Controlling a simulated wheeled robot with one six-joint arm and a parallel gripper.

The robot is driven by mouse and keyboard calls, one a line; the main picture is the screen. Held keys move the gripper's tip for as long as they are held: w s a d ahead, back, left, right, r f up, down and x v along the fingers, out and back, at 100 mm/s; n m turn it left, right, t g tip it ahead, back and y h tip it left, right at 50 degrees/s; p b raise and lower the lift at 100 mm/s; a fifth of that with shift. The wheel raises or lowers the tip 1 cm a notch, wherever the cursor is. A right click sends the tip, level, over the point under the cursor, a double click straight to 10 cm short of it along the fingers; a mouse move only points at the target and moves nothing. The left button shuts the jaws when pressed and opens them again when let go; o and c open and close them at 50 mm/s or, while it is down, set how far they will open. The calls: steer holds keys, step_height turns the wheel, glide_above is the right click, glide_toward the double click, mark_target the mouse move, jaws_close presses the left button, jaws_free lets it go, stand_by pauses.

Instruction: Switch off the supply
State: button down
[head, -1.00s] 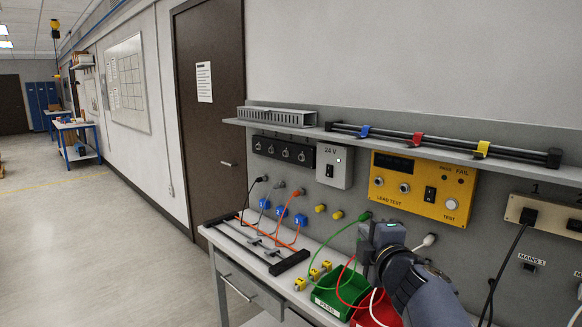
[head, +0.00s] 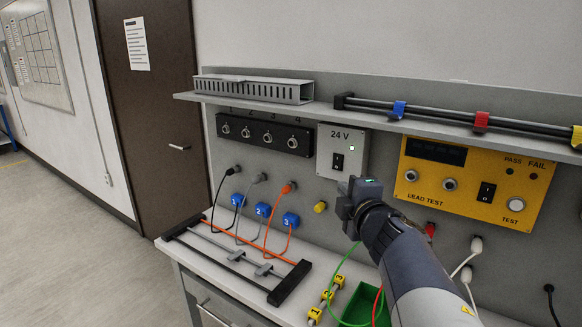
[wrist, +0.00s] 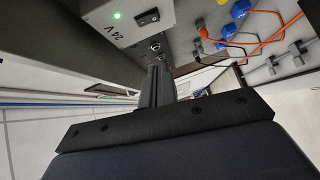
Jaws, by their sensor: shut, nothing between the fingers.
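The 24 V supply (head: 330,139) is a light grey box on the back panel, under the shelf. Its black rocker switch (head: 338,162) is on the front, and its small indicator (head: 352,148) glows green. In the wrist view the supply (wrist: 120,35) is at the top left, with its rocker switch (wrist: 147,17) and lit green indicator (wrist: 117,15). My gripper (head: 350,192) is just below and right of the supply in the head view. Its fingers (wrist: 158,75) are shut and empty. I cannot tell whether they touch the box.
A black four-socket strip (head: 265,134) is left of the supply. The yellow lead tester (head: 470,180) is to the right. The shelf (head: 390,122) runs above. Below are plugged leads, a lead rack (head: 235,255) and a green bin (head: 362,303).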

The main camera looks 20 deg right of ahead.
stand_by(0.3)
steer(key=b, duration=0.1)
glide_toward(337, 163)
steer(key=w+a+f, duration=0.1)
steer(key=w+a, duration=0.2)
steer(key=w, duration=0.2)
steer(key=w+d, duration=0.1)
steer(key=d, duration=0.1)
steer(key=shift+w+d+f+p, duration=0.3)
steer(key=shift+w+d+p, duration=0.1)
steer(key=shift+f+b, duration=0.1)
steer(key=shift+b, duration=0.2)
